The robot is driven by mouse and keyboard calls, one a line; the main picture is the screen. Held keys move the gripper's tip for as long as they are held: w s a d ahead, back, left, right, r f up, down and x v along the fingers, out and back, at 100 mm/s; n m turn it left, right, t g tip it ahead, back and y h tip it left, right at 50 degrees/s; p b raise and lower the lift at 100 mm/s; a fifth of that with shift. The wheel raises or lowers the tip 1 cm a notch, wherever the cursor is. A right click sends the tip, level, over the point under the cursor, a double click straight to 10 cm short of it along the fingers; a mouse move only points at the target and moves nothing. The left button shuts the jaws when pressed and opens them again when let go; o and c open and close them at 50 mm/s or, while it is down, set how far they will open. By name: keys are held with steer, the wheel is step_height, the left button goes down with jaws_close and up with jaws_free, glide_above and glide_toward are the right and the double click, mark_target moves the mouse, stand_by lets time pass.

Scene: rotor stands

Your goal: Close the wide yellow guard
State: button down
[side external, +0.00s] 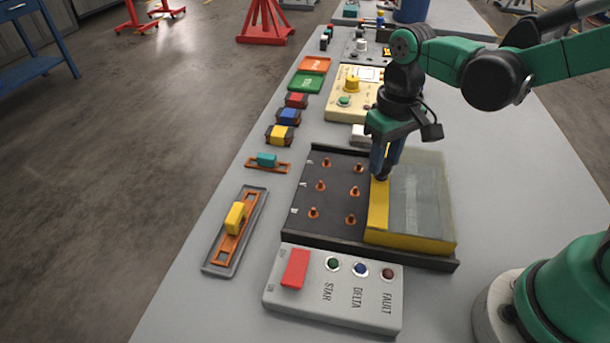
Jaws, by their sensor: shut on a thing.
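The wide yellow guard (379,206) has a yellow frame with a clear top panel. It sits on the right part of a dark base plate (330,238). The left part of the plate is uncovered and shows several copper-coloured studs (355,191). My gripper (380,178) points down at the guard's far left corner and is shut on it. The fingertips are partly hidden by the gripper body.
A grey control box (335,306) with a red switch stands in front of the plate. A yellow-handled slider (234,217) and a teal-handled one (266,159) lie to the left. Several coloured blocks and panels line the table behind. The table right of the guard is clear.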

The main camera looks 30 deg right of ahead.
steer(key=w+a, duration=0.8)
steer(key=w, duration=0.1)
steer(key=shift+a, duration=0.35)
steer(key=c, duration=0.5)
jaws_free()
steer(key=shift+s, duration=0.1)
steer(key=shift+c, duration=0.2)
step_height(320, 180, up, 6)
steer(key=shift+f, duration=0.2)
